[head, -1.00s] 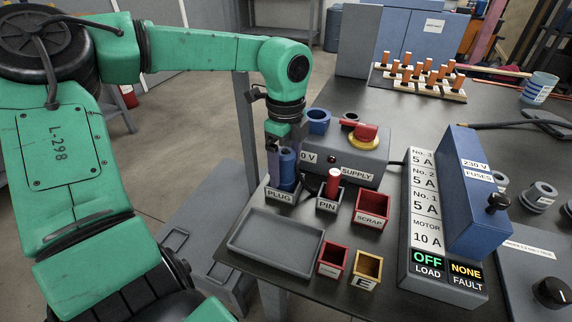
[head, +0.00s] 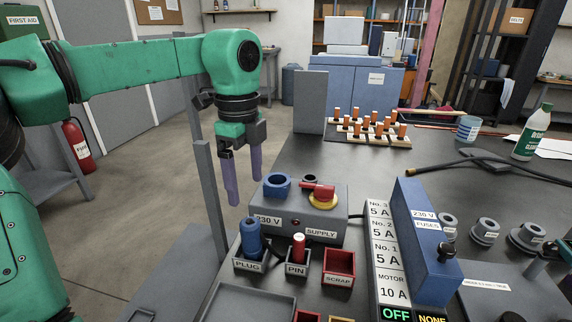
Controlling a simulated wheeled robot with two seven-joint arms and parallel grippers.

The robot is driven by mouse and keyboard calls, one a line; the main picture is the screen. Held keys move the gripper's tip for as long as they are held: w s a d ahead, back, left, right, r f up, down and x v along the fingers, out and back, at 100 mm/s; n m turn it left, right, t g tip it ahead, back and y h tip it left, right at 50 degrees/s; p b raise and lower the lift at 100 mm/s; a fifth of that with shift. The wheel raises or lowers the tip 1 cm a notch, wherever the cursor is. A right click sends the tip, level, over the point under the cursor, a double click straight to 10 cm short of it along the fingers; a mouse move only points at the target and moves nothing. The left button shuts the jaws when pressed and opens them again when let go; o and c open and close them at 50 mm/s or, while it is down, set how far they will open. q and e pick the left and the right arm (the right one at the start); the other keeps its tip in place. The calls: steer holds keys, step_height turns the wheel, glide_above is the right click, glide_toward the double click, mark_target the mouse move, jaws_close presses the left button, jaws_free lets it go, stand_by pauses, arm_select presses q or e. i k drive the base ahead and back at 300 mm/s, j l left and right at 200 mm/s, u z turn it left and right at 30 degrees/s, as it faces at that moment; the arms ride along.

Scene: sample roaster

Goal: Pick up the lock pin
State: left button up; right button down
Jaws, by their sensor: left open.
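The lock pin (head: 298,246), a short red cylinder, stands upright in the small grey box labelled PIN (head: 297,268). Its lower part is hidden by the box wall. My left gripper (head: 246,192) is open and empty, with its two purple fingers pointing down. It hangs above and to the left of the pin, apart from it, near the table's left edge. My right gripper does not show.
A blue plug (head: 250,238) stands in the PLUG box (head: 248,266), left of the pin. A red SCRAP box (head: 339,268) is on the right. The supply unit (head: 300,212) with its red-and-yellow switch stands behind. A grey tray (head: 215,305) lies in front.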

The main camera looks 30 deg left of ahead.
mark_target(299, 238)
steer(key=k+j, duration=0.65)
steer(key=k, duration=0.25)
